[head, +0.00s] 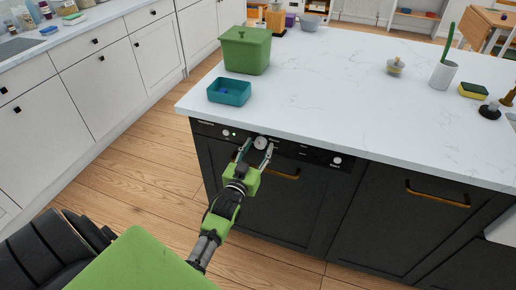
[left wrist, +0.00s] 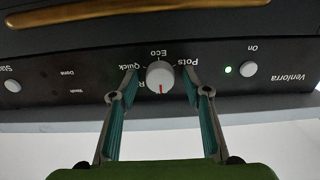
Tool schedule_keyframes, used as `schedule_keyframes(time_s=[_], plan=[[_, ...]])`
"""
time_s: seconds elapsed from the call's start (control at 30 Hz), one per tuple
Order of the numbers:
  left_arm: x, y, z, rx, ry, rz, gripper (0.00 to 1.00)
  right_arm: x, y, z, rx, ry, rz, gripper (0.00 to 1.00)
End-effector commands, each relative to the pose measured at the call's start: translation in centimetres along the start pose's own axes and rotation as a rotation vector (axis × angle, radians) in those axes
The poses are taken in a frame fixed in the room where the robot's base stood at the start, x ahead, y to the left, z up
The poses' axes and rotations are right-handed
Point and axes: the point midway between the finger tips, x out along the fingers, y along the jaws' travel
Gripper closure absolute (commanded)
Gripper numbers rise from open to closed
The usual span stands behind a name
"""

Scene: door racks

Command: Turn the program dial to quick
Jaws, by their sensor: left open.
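The program dial (left wrist: 160,76) is a round pale knob with a red mark on the dishwasher's black panel (left wrist: 60,82); it also shows in the head view (head: 261,142). The left wrist view is upside down. There the red mark points down, directly away from "Eco". "Quick" stands at the dial's upper left, "Pots" at its upper right, and a label starting with "R" is partly hidden at the left. My left gripper (left wrist: 160,80) is open, with one finger on each side of the dial; I cannot tell if they touch it. It shows in the head view (head: 258,149).
A lit green light and the On button (left wrist: 250,69) lie right of the dial in the wrist view; the Start button (head: 337,160) is farther along. The bronze handle (head: 283,174) is below. A teal tray (head: 230,97) and green bin (head: 246,55) stand on the worktop above.

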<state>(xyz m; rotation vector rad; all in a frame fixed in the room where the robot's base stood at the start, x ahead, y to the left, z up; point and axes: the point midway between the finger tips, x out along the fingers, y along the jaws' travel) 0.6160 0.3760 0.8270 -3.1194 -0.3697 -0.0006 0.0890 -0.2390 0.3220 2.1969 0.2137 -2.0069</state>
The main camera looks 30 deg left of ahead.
Motion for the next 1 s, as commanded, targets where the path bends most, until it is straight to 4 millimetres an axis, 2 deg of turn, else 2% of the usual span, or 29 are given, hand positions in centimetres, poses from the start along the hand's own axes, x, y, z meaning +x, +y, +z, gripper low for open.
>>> schedule_keyframes(time_s=[0.2, 0.23, 0.37, 0.73, 1.0], plan=[[0.02, 0.00, 0.05, 0.000, -0.001, 0.000, 0.56, 0.00, -0.05, -0.04, -0.001, 0.001, -0.001, 0.85], [0.02, 0.00, 0.05, 0.000, -0.001, 0.000, 0.61, 0.01, -0.06, -0.04, -0.001, 0.001, -0.001, 0.85], [0.01, 0.00, 0.04, 0.000, -0.001, 0.000, 0.94, 0.01, -0.17, -0.07, -0.002, 0.001, -0.002, 0.85], [0.00, -0.01, 0.02, 0.031, -0.001, 0.000, 0.94, -0.11, -0.79, -0.23, -0.002, 0.003, -0.009, 0.85], [0.00, -0.05, -0.01, 0.184, -0.002, 0.000, 0.94, -0.53, -0.75, -0.28, -0.002, 0.003, -0.009, 0.85]])
